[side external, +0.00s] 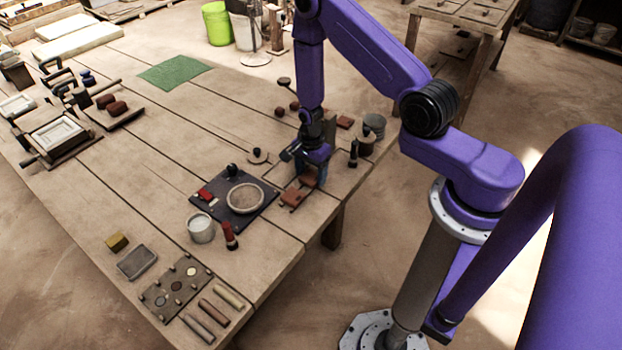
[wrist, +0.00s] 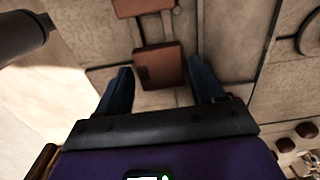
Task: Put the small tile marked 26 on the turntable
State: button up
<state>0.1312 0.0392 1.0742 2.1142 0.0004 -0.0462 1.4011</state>
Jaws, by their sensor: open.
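Two small reddish-brown tiles lie on the table under my gripper (side external: 308,165); the nearer one (side external: 293,197) sits clear, the other (side external: 308,180) is partly covered by the fingers. In the wrist view one tile (wrist: 159,62) lies between and just beyond my open fingertips (wrist: 162,82), with a gap on both sides. The second tile (wrist: 142,6) is cut off at the top edge. No number is readable on either. A round, rimmed beige disc (side external: 246,198) on a dark board may be the turntable; I cannot tell for sure. It looks empty.
The dark board (side external: 222,213) also carries a red block (side external: 205,194). A white cup (side external: 201,228) and a red-and-black bottle (side external: 230,236) stand at its front edge. A dark upright tool (side external: 353,153) and a grey container (side external: 374,125) stand right of my gripper. The table's middle left is clear.

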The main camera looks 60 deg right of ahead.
jog(key=shift+f, duration=0.3)
jog(key=c, duration=0.9)
jog(key=shift+r, duration=0.15)
jog(key=shift+c, duration=0.2)
